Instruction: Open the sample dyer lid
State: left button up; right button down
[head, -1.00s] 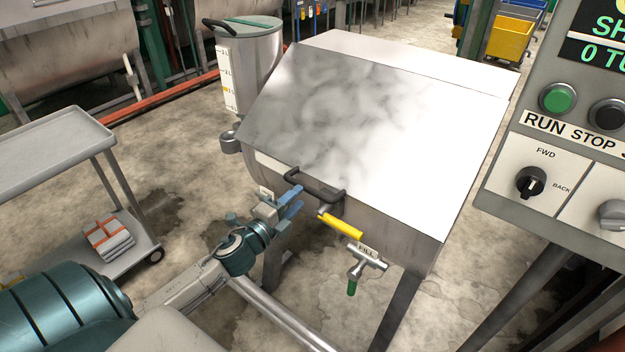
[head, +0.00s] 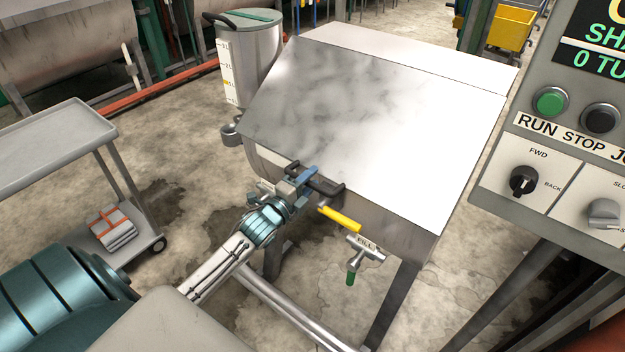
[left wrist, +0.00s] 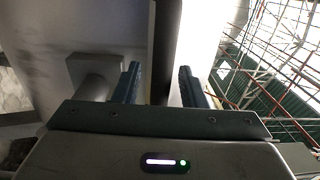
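The sample dyer's lid (head: 380,110) is a broad, sloping, shiny metal sheet, lying shut on the steel dyer body. A dark bar handle (head: 326,188) sits at its lower front edge. My left gripper (head: 306,178) is at the handle's left part, its blue fingers reaching over it. In the left wrist view, the two fingers (left wrist: 160,85) stand apart, with the dark handle bar (left wrist: 162,45) between them. A gap shows on the right side of the bar, so the gripper looks open around it. My right gripper is not in view.
A yellow lever (head: 340,219) and a FILL valve with a green handle (head: 351,278) stick out just below the handle. A control panel (head: 560,150) stands at right. A grey cart (head: 60,140) stands at left, a lidded measuring vessel (head: 250,60) behind.

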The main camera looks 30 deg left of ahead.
pick_arm(q)
jog(key=shift+w, duration=0.55)
grip_shut()
jog(key=shift+r, duration=0.1)
